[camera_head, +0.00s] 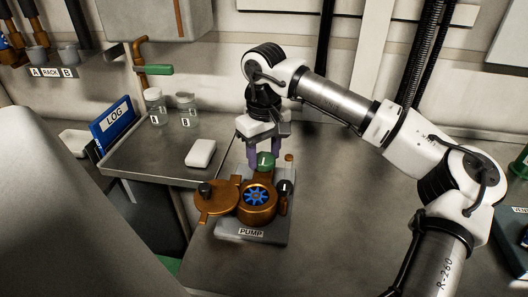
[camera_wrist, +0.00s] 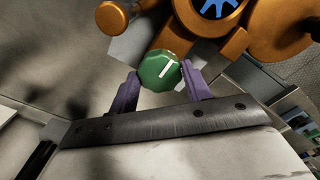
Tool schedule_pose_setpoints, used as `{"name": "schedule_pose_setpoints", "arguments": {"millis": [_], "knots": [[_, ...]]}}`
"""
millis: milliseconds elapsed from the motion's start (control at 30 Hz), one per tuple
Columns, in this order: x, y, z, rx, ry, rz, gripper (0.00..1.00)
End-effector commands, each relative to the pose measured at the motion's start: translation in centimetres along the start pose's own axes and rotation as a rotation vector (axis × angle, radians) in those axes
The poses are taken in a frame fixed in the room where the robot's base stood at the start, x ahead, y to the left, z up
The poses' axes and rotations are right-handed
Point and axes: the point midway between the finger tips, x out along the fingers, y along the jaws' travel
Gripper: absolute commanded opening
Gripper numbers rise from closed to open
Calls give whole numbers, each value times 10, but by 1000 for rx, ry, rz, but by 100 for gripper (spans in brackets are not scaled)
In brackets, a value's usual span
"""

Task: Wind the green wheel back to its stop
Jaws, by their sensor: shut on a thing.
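The green wheel (camera_head: 265,160) is a small knob with a white mark, on the back of the copper-coloured pump (camera_head: 258,222). In the wrist view the green wheel (camera_wrist: 160,71) is faceted, and its white line slants up to the right. My gripper (camera_head: 263,152) points down over it from behind. In the wrist view the purple fingers of my gripper (camera_wrist: 160,84) stand on either side of the wheel and are shut on it. The wheel's stop cannot be made out.
A white block (camera_head: 201,153) and jars A (camera_head: 154,108) and B (camera_head: 187,112) stand on the left worktop. The bench right of the pump is clear.

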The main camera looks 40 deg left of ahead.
Motion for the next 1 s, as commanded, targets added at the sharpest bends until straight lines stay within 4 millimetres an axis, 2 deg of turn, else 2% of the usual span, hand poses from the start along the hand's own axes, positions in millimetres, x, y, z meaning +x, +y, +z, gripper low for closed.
{"name": "schedule_pose_setpoints", "arguments": {"millis": [433, 467, 600, 867, 1000], "knots": [[0, 0, 0, -13, -1, 0, 25], [0, 0, 0, -13, -1, 0, 51], [0, 0, 0, -12, -1, 0, 69], [0, 0, 0, -11, -1, 0, 70], [-7, 0, 0, -10, 0, 1, 70]]}}
